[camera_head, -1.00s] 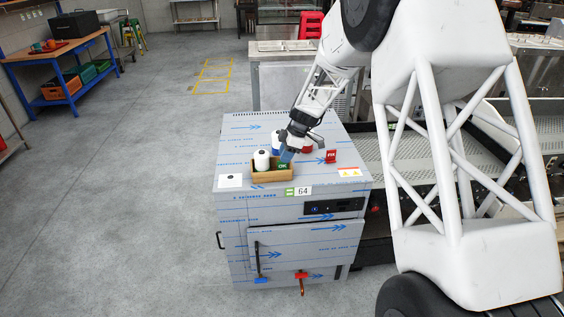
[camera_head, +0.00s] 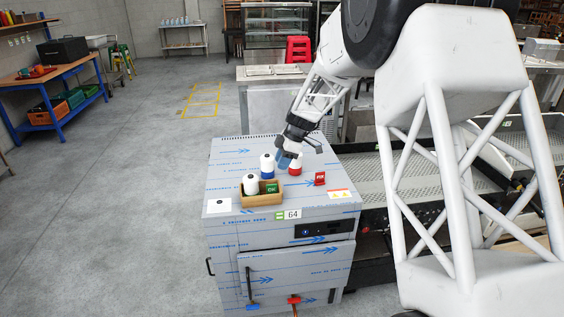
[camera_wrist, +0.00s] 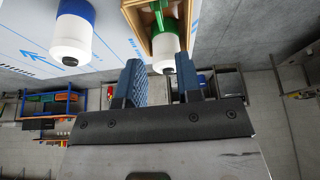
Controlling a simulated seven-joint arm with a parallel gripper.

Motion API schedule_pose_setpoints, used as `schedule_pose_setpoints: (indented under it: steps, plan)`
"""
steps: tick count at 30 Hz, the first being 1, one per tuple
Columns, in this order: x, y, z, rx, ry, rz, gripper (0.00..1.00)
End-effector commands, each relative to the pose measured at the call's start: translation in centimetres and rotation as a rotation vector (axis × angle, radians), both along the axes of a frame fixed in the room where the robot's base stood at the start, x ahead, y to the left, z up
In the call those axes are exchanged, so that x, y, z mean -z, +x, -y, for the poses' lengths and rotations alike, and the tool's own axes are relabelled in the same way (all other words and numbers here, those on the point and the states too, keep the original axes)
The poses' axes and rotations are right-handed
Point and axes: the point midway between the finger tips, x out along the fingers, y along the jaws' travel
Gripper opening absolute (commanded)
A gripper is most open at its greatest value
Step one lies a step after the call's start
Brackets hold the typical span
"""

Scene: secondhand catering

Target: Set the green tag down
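The green tag (camera_head: 271,188), marked OK, stands in the right end of a small wooden box (camera_head: 262,199) on the wrapped cabinet top. A white bottle (camera_head: 250,184) stands in the box to its left. My gripper (camera_head: 283,161) is above and behind the tag, clear of it, near the white bottles with blue (camera_head: 267,171) and red (camera_head: 295,168) bands. In the wrist view my gripper (camera_wrist: 160,70) has its fingers apart with nothing held between them.
A red FIX tag (camera_head: 319,178) stands to the right on the cabinet top (camera_head: 235,165).

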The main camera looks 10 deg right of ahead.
Motion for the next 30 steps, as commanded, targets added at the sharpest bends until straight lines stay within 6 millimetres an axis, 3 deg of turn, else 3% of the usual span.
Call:
schedule_pose_setpoints:
  steps: [11,17,23,30]
  plan:
    - [0.0,0.0,0.0,0.001,0.000,0.000,0.32]
    - [-1.0,-1.0,0.1,0.031,-0.008,-0.007,0.32]
    - [-3.7,-4.2,0.4,0.131,-0.036,-0.032,0.32]
    - [-8.0,-10.4,1.0,0.326,-0.085,-0.074,0.32]
